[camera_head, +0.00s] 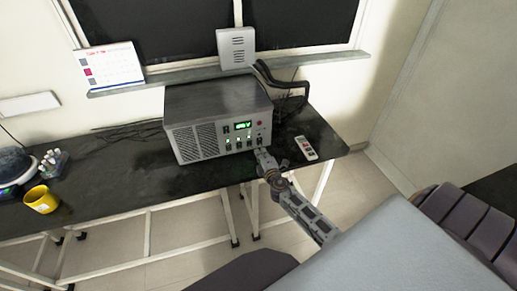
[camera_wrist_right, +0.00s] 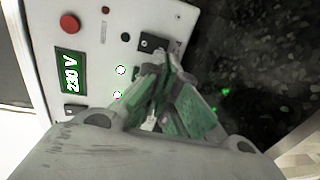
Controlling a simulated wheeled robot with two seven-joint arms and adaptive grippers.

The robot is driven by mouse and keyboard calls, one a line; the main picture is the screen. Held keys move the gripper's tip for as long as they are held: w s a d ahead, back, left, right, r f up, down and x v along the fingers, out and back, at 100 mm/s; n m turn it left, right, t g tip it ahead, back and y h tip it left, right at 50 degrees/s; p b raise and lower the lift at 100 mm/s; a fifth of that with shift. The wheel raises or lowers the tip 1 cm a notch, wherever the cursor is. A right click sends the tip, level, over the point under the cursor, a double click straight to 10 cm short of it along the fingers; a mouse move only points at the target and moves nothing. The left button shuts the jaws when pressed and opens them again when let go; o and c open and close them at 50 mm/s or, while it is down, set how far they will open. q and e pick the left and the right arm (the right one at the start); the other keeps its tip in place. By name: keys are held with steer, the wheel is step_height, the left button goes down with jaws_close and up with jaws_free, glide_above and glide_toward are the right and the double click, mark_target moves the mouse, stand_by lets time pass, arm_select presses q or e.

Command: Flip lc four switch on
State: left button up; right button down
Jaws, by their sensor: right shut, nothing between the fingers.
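A grey metal power unit (camera_head: 217,120) stands on the black desk, its front panel toward me. The panel has a green lit display (camera_head: 242,126) and a row of small switches (camera_head: 239,143) below it. My right gripper (camera_head: 261,153) is shut and empty, at the right end of that row. In the right wrist view, my shut fingers (camera_wrist_right: 165,70) are close to the panel (camera_wrist_right: 100,40) and cover part of the switch row. A black switch (camera_wrist_right: 150,42) shows beside them. Contact and switch labels cannot be made out. My left gripper is not in view.
A white remote (camera_head: 305,148) lies on the desk right of the unit, near my right gripper. Black cables (camera_head: 285,88) rise behind the unit. The desk (camera_head: 125,170) between mug and unit is clear.

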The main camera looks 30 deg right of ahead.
mark_target(256, 143)
steer(key=shift+x, duration=1.8)
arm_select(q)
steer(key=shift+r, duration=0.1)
arm_select(e)
steer(key=shift+w, duration=0.15)
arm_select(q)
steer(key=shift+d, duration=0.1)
arm_select(e)
steer(key=shift+w+f+b, duration=0.1)
steer(key=shift+f+b, duration=0.1)
steer(key=shift+b, duration=0.45)
steer(key=shift+w+t+b, duration=0.15)
steer(key=shift+t+b, duration=0.15)
steer(key=shift+b, duration=0.6)
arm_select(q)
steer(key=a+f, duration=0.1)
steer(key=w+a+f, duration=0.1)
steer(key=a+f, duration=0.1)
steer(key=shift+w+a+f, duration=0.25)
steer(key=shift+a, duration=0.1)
arm_select(e)
steer(key=shift+d, duration=0.1)
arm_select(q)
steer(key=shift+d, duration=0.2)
arm_select(e)
steer(key=shift+r, duration=0.1)
